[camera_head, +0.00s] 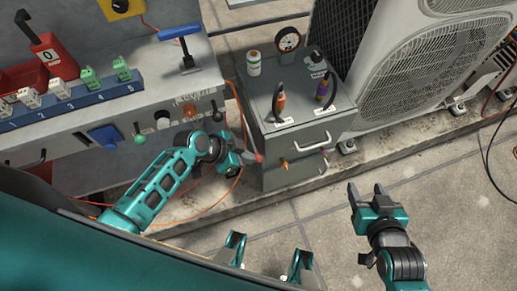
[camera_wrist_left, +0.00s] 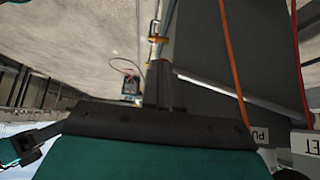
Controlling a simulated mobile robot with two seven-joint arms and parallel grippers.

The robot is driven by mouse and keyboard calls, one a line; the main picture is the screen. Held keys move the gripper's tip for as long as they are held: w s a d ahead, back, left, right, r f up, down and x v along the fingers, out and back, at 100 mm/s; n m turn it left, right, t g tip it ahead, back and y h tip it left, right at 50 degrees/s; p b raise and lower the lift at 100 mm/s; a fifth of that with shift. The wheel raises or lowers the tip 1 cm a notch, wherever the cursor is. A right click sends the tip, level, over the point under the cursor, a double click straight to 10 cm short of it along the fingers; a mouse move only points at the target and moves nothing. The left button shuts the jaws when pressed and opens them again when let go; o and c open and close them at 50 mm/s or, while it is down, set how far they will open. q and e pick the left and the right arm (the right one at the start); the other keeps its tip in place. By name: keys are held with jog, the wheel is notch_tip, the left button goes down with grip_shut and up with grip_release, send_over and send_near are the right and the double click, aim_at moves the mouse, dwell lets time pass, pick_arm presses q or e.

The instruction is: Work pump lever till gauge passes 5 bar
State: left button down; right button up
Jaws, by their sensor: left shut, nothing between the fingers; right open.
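The round gauge (camera_head: 288,40) stands at the back of the grey cabinet top; its reading is too small to make out. My left gripper (camera_head: 250,156) is shut and empty beside the cabinet's left side, low in front of the bench. A small red tip (camera_head: 259,157) shows at its fingers; I cannot tell whether it belongs to the pump lever. In the left wrist view the closed fingers (camera_wrist_left: 163,85) point toward the cabinet and floor. My right gripper (camera_head: 366,196) is open and empty over the paving.
A bench at left holds a blue T-handle (camera_head: 180,33), a blue numbered rack (camera_head: 70,104) and a green knob (camera_head: 138,138). Orange hoses (camera_head: 236,185) hang between bench and cabinet. A condenser (camera_head: 425,60) stands behind right. The right paving is open.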

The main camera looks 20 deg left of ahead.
pick_arm(q)
jog(key=shift+s+a+r, duration=0.2)
jog(key=shift+s+a, duration=0.1)
jog(key=shift+a, duration=0.15)
jog(key=shift+s+a+r, duration=0.15)
jog(key=shift+s+a, duration=0.1)
jog(key=shift+a, duration=0.15)
jog(key=p+v, duration=0.3)
jog(key=v, duration=1)
jog(key=d+n+t+y, duration=0.1)
jog(key=n+t, duration=0.1)
jog(key=n, duration=0.1)
jog(key=n+t+y, duration=0.1)
jog(key=n+t, duration=0.1)
jog(key=d+r+n+t+y, duration=0.1)
jog(key=n+t+y, duration=0.1)
jog(key=n, duration=0.1)
jog(key=shift+w+d+n+t, duration=0.3)
jog(key=shift+d+t, duration=0.05)
jog(key=shift+t, duration=0.05)
dwell(0.6)
